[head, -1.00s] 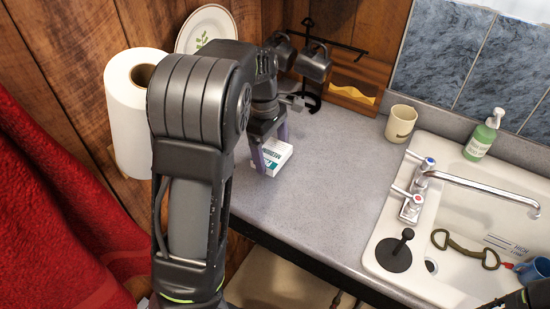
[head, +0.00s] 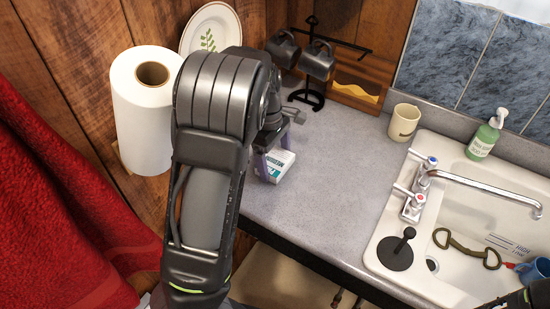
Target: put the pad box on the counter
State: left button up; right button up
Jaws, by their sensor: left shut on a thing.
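The pad box (head: 278,167), a small white box with teal print, is at the left part of the grey counter (head: 330,190) in the head view. My left gripper (head: 264,166) reaches down to it and is shut on it, with its purple fingers at the box's sides. My left forearm hides part of the gripper and the box's left side. Whether the box touches the counter is hard to tell. Of my right arm only a dark part shows at the bottom right corner; its gripper is not in view.
A mug rack with dark mugs (head: 318,61) stands behind the gripper. A paper towel roll (head: 147,112) and a plate (head: 211,33) are at the left. A beige cup (head: 404,122) stands near the sink (head: 450,262). The counter's middle is clear.

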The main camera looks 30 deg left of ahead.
aim_at(270, 158)
pick_arm(q)
jog(key=o, duration=1.1)
jog(key=r, duration=0.4)
jog(key=a+r, duration=0.1)
jog(key=r, duration=0.3)
jog(key=r+b, duration=0.1)
jog(key=r, duration=0.3)
jog(key=shift+a, duration=0.25)
